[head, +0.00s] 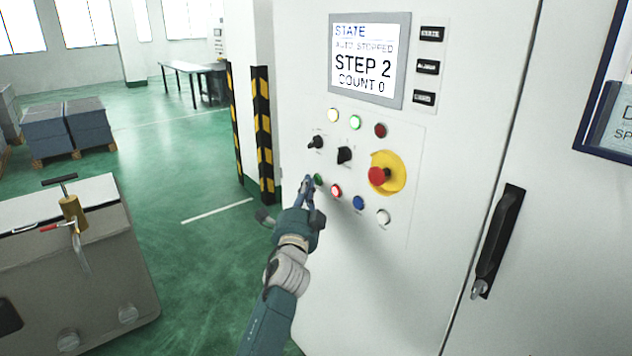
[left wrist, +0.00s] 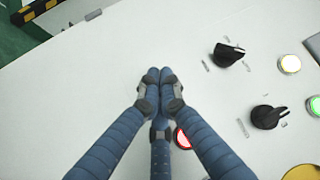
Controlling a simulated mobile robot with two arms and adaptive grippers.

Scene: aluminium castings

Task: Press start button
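The control panel (head: 395,225) on the white cabinet has a lower row of buttons: a green button (head: 319,179), a lit red button (head: 336,190), a blue one (head: 358,203) and a white one (head: 383,216). No readable label marks which is start. My left gripper (head: 308,184) is at the left end of this row, its tips beside the green button; I cannot tell if they touch. In the left wrist view its fingers (left wrist: 159,76) are together and empty. They hide the green button there; the red button (left wrist: 182,139) shows partly behind them. My right gripper is not in view.
A red emergency stop (head: 378,175) on a yellow plate and two black selector knobs (head: 345,155) sit above the row. The screen (head: 365,60) reads "AUTO STOPPED, STEP 2, COUNT 0". A black door handle (head: 498,240) is to the right.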

